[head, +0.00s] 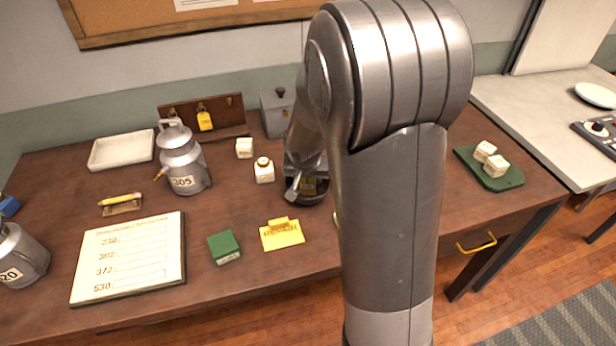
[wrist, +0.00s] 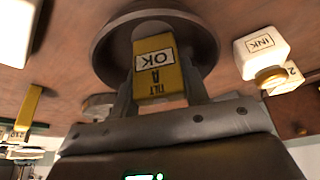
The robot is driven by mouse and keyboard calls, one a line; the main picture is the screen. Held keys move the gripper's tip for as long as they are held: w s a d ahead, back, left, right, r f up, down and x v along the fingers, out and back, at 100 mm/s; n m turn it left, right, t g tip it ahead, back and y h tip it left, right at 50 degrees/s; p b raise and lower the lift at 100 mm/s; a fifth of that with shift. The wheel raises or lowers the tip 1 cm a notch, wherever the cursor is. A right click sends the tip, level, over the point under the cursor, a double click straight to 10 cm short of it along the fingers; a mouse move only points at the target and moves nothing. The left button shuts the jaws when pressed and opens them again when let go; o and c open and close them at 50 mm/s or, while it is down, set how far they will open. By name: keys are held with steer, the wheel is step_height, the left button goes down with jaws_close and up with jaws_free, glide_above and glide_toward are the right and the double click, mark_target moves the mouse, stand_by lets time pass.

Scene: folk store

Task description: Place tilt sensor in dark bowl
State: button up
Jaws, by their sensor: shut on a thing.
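The yellow tilt sensor (wrist: 155,80), marked "TILT A" and "OK", sits between the two fingers of my gripper (wrist: 158,92) in the wrist view. My gripper is shut on it. The dark bowl (wrist: 105,48) is round and lies directly behind the sensor in that view. In the head view the dark bowl (head: 310,201) stands on the desk, with my gripper (head: 305,183) at its opening and a bit of yellow showing there. Whether the sensor touches the bowl's bottom I cannot tell. My arm hides part of the desk on the right.
A white ink bottle (head: 264,170) stands close left of the bowl. A grey box (head: 277,115) is behind it. A yellow tag block (head: 282,234) and a green block (head: 224,246) lie in front. A numbered can (head: 184,165) stands further left.

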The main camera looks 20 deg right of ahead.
steer(key=shift+f, duration=0.15)
steer(key=o, duration=0.7)
steer(key=v, duration=1.1)
steer(key=s+r+n, duration=0.1)
steer(key=s+r, duration=0.2)
steer(key=s, duration=0.4)
steer(key=s+a+r+n+t+y, duration=0.1)
steer(key=s+r+n, duration=0.1)
steer(key=s, duration=0.4)
steer(key=s+r+n, duration=0.1)
steer(key=s+r, duration=0.4)
steer(key=s, duration=0.2)
steer(key=shift+s+a+n+y, duration=0.25)
steer(key=shift+s+n+y, duration=0.05)
steer(key=shift+s+y, duration=0.1)
